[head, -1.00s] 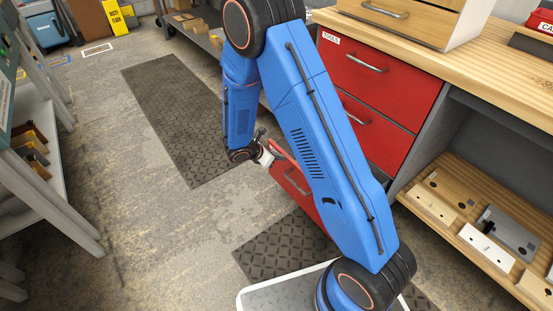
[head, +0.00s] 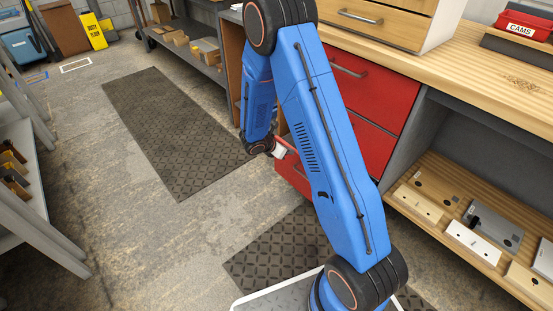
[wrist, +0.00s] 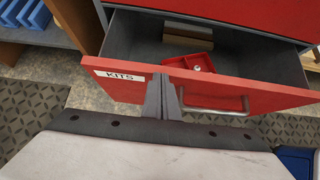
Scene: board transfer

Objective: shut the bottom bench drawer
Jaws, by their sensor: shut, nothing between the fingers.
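The bottom bench drawer (wrist: 215,88) is red, labelled KITS, and stands partly open in the wrist view, with its grey inside showing. Its metal handle (wrist: 215,106) is on the front, right of my fingers. In the head view part of its red front (head: 291,177) shows low beside my arm, which hides the rest. My gripper (wrist: 162,82) is shut and empty, its fingertips at the drawer front just right of the label. I cannot tell if they touch it. In the head view my gripper (head: 279,151) is small and partly hidden.
Inside the drawer are a red tray (wrist: 190,64) and brown blocks (wrist: 188,37). Shut red drawers (head: 372,85) are above. An open shelf (head: 470,205) with parts is at right. A grey rack (head: 35,215) stands at left; the floor between is clear.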

